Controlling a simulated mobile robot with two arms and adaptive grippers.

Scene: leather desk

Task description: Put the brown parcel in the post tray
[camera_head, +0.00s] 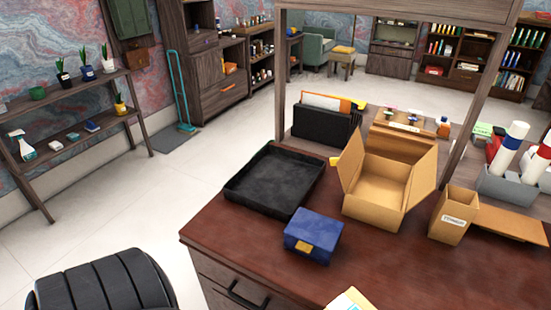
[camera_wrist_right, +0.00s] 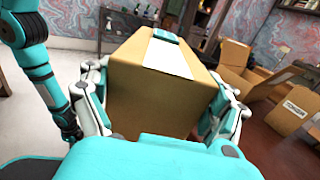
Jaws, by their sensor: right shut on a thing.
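The brown parcel (camera_wrist_right: 160,95), a cardboard box with a pale strip over its top, fills the middle of the right wrist view. My right gripper (camera_wrist_right: 160,112) is shut on it, with one finger against each side. Its lower part is hidden behind the gripper's body. The black tray (camera_head: 232,190), which looks like the post tray, lies empty at the desk's left rear in the head view. No gripper shows in the head view.
A blue box (camera_head: 312,237) lies just in front of the tray. An open cardboard box (camera_head: 385,190) stands right of the tray, with a labelled holder (camera_head: 453,215) beside it. Black file holders (camera_head: 322,125) stand behind.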

